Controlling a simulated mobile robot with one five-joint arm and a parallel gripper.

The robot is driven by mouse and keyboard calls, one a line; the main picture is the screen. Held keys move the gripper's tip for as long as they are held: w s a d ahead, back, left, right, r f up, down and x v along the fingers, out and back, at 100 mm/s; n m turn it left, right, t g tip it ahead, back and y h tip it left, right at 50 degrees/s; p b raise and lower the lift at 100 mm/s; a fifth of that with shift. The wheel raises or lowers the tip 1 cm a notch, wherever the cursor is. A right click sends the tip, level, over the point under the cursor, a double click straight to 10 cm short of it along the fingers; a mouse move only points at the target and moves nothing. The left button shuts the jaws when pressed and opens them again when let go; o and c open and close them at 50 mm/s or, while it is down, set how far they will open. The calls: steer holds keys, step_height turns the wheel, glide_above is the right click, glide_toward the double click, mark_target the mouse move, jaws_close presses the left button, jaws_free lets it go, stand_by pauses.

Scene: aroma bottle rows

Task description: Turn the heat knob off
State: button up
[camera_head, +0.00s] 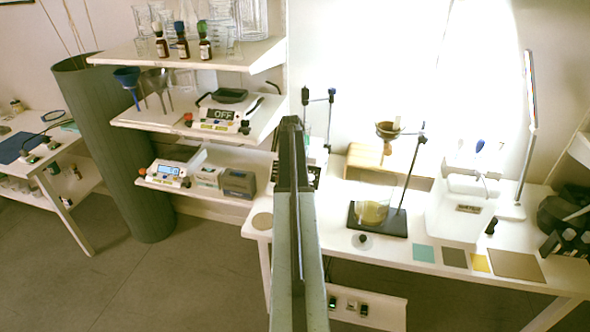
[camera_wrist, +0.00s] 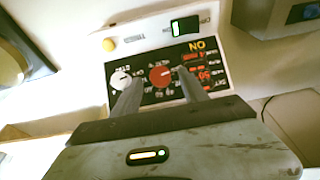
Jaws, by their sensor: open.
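In the wrist view a white device with a black control panel (camera_wrist: 150,95) fills the upper middle. On it are a red knob (camera_wrist: 161,76) and a white knob (camera_wrist: 121,79); the small labels are too blurred to tell surely which is the heat knob. Orange and red lettering, upside down and apparently reading ON, shows on a display (camera_wrist: 198,62). My gripper (camera_wrist: 157,77) is open, its fingers on either side of the red knob. Contact with the knob cannot be told. In the head view my arm hides most of the device and the gripper.
On the bench (camera_head: 440,262), a stand (camera_head: 378,220) with a beaker (camera_head: 371,212) is right of my arm. Shelves (camera_head: 190,48) with bottles and devices are at left.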

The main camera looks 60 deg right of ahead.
steer(key=p+v, duration=0.6)
steer(key=v, duration=0.1)
stand_by(0.3)
